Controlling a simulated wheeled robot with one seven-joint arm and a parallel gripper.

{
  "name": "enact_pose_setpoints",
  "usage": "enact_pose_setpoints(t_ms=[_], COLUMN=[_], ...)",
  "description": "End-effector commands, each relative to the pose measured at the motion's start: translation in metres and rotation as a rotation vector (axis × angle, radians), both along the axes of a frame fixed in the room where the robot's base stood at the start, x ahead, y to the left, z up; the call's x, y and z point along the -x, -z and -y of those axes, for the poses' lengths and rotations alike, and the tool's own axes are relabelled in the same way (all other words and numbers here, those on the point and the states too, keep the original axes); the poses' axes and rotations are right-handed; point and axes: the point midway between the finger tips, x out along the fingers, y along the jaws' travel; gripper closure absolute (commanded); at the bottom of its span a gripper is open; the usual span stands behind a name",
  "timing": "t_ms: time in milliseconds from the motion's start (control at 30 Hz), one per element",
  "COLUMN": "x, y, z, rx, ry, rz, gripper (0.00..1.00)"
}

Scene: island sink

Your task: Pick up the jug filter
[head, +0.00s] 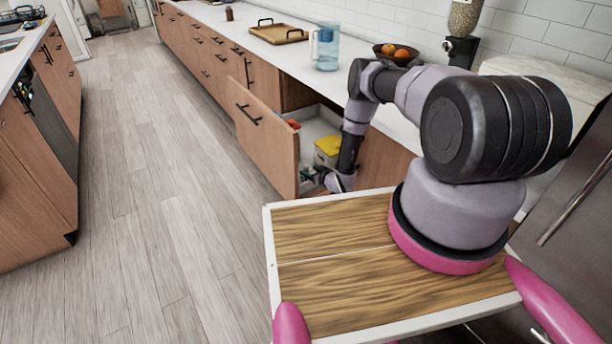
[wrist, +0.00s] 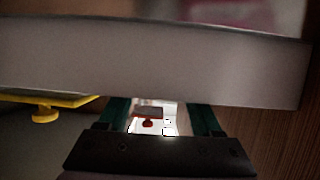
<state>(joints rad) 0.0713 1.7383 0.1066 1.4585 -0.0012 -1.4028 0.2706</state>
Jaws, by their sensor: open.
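The jug filter is most likely the clear blue jug (head: 325,46) with a handle, standing upright on the white counter in the head view. My gripper (head: 318,177) is low inside the open drawer (head: 268,142), well below and in front of the jug. In the wrist view my gripper (wrist: 160,112) has two dark green fingers apart, with nothing clearly held. The fingertips are partly hidden under a wide grey panel (wrist: 150,62). The jug is not recognisable in the wrist view.
The drawer holds a yellow item (head: 328,146), and a yellow piece (wrist: 45,105) is left of my fingers. A small red item (wrist: 148,117) shows between them. A fruit bowl (head: 396,54) stands right of the jug; a tray (head: 278,33) lies to its left.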

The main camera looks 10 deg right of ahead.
Motion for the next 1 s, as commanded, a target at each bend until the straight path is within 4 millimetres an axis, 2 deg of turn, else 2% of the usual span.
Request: enact_pose_setpoints(t_ms=[100,367,400,467,500,567,867,1000], x=[-0.0112,-0.0138,-0.0138,-0.0138,-0.0137,-0.0138,-0.0141,-0.0151], y=[0.0049,0.006,0.006,0.0059,0.0059,0.0059,0.0049,-0.0033], z=[-0.0046,-0.0051,-0.0051,-0.0052,-0.0051,-0.005,-0.005,-0.0047], rx=[0.001,-0.001,-0.001,-0.001,-0.001,-0.001,-0.001,0.0], ry=[0.0,0.0,0.0,0.0,0.0,0.0,0.001,0.001], rz=[0.001,0.0,0.0,0.0,0.0,0.0,0.001,0.002], gripper=[0.34,0.34,0.42,0.65,0.8,1.0,1.0,1.0])
